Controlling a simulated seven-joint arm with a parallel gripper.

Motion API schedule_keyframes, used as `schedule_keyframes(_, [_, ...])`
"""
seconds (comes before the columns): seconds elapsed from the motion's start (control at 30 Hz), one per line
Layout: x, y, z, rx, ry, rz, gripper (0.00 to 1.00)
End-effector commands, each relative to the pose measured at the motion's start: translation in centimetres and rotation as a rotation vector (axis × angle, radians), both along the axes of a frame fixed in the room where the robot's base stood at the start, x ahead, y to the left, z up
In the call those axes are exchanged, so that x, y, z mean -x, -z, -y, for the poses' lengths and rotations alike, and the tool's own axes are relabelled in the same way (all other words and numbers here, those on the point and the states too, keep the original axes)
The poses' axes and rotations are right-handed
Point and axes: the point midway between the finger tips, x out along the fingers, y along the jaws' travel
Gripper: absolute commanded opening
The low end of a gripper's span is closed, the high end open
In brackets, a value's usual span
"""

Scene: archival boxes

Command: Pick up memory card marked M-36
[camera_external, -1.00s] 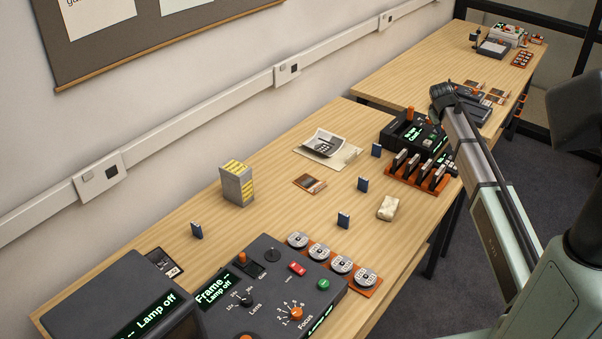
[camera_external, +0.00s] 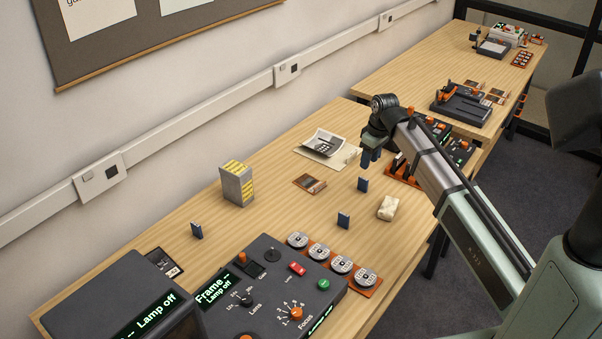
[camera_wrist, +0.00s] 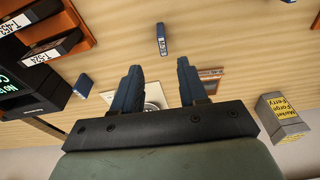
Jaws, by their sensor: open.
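Small dark blue cards stand upright on the near wooden table. One card (camera_external: 362,185) is just below my gripper (camera_external: 370,160) in the external view; others stand nearer the console (camera_external: 343,220) and at the left (camera_external: 196,230). In the wrist view my gripper (camera_wrist: 158,67) is open and empty, fingers pointing toward the table. Another blue card (camera_wrist: 82,86) is left of the fingers. The labels are too small to read surely, so I cannot tell which is M-36.
An orange rack (camera_wrist: 75,20) with labelled cartridges and a black device (camera_wrist: 25,85) are left in the wrist view. A grey-yellow box (camera_external: 236,184), paper sheets (camera_external: 328,146), a cream block (camera_external: 388,207) and a console (camera_external: 270,285) with reels stand around. Bare wood surrounds the cards.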

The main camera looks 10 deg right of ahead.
Motion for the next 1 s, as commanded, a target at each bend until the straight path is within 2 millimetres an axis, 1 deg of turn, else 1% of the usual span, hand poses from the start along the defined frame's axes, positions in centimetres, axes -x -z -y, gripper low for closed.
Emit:
schedule_keyframes(0.03, [-0.1,0.8,-0.1,0.001,0.0,-0.001,0.43])
schedule_keyframes(0.1, [-0.2,1.9,-0.2,0.001,0.001,-0.002,0.43])
schedule_keyframes(0.3, [-0.5,4.2,-0.4,0.001,0.001,0.0,0.43])
schedule_keyframes(0.67, [-0.5,5.6,-0.6,0.001,0.001,0.002,0.43])
schedule_keyframes(0.9, [-0.2,8.3,-1.0,0.001,0.001,0.0,0.43])
schedule_keyframes(1.0, [-0.5,9.4,-1.1,0.001,0.001,0.001,0.43])
